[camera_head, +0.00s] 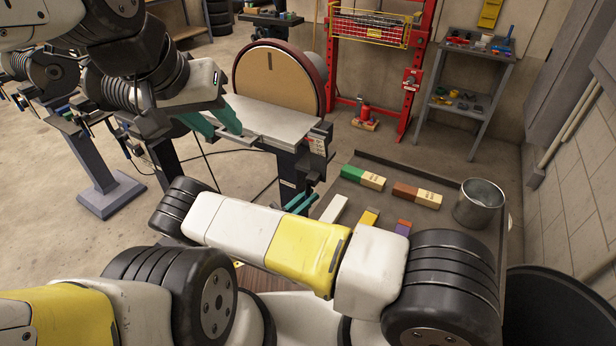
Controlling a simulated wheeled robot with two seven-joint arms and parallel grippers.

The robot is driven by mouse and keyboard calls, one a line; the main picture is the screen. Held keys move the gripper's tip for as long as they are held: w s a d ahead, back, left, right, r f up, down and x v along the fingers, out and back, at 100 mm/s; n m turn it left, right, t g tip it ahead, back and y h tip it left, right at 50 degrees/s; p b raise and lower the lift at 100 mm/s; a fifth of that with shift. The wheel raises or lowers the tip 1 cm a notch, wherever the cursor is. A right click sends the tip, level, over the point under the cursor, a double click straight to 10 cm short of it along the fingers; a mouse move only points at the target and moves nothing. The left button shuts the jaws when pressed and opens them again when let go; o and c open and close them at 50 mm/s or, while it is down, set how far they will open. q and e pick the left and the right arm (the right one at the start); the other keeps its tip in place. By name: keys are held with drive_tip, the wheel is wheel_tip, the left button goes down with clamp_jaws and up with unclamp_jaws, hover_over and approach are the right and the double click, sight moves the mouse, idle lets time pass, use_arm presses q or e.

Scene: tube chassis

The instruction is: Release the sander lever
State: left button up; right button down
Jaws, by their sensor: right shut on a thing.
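The disc sander has a large tan disc (268,76) in a dark red guard and a grey work table (268,118) in front of it. A dark lever (312,179) hangs below the table's right end, small and partly hidden. My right gripper (302,202), with teal fingers, is shut on the lever beneath the table end. My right forearm hides part of the area below. My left gripper (226,130) is at the table's left end, its teal fingers apart, and it looks empty.
A low bench (395,170) to the right holds several coloured blocks (363,177) and a metal bucket (480,203). A red press frame (424,60) and a grey shelf (474,80) stand behind. Another grinding machine (52,70) is at the left. Open floor lies between.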

drive_tip(key=shift+w+a+r+m+g+y, duration=0.2)
drive_tip(key=shift+a+m+g, duration=0.35)
drive_tip(key=shift+m, duration=0.7)
drive_tip(key=shift+w+a+r+m+g+y, duration=0.15)
drive_tip(key=shift+w+a+m+g, duration=0.15)
drive_tip(key=shift+m+g, duration=0.7)
drive_tip(key=shift+w+a+r+m+g+y, duration=0.15)
drive_tip(key=shift+a+m+g, duration=0.35)
drive_tip(key=shift+m, duration=0.95)
drive_tip(key=shift+w, duration=0.1)
drive_tip(key=c, duration=1.4)
unclamp_jaws()
drive_tip(key=shift+a, duration=0.1)
